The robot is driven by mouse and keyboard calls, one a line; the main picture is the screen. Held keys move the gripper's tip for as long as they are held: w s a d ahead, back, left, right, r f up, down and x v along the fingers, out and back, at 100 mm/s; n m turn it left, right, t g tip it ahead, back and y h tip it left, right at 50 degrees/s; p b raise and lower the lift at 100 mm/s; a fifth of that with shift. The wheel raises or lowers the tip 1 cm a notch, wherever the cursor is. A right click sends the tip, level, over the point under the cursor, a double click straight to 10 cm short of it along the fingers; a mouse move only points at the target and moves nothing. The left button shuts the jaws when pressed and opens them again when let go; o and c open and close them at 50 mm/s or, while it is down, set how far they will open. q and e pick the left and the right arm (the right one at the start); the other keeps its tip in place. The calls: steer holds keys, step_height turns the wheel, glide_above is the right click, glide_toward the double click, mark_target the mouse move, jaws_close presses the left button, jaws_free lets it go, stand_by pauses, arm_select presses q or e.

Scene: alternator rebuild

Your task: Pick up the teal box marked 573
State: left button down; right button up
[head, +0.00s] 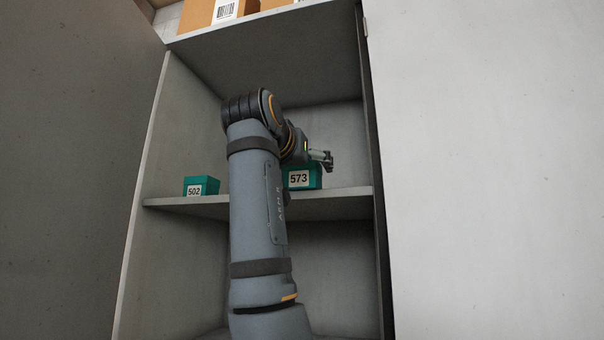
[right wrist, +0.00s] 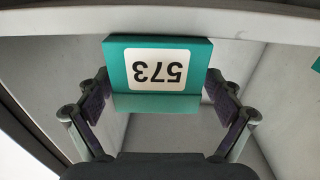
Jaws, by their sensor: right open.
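The teal box marked 573 (head: 303,182) sits on the middle shelf of the cabinet, partly hidden behind my right arm and hand in the head view. In the right wrist view the same box (right wrist: 157,102) appears upside down, its white label facing the camera. My right gripper (head: 325,160) is open at the box. In the right wrist view its fingers (right wrist: 160,86) stand one at each side of the box, close to its sides. Whether they touch it I cannot tell. My left gripper is not in view.
A teal box marked 502 (head: 207,184) stands at the left of the same shelf (head: 340,196). The cabinet's side walls bound the space, with a door (head: 490,170) at right. Brown cartons (head: 203,13) lie on top. The lower compartment looks empty where visible.

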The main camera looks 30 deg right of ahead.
steer(key=shift+d, duration=0.15)
steer(key=shift+s+a+r, duration=0.1)
steer(key=shift+s+a, duration=0.1)
steer(key=shift+s, duration=0.1)
steer(key=c, duration=0.5)
steer(key=shift+w, duration=0.1)
steer(key=c, duration=0.8)
step_height(320, 180, up, 10)
steer(key=p, duration=0.5)
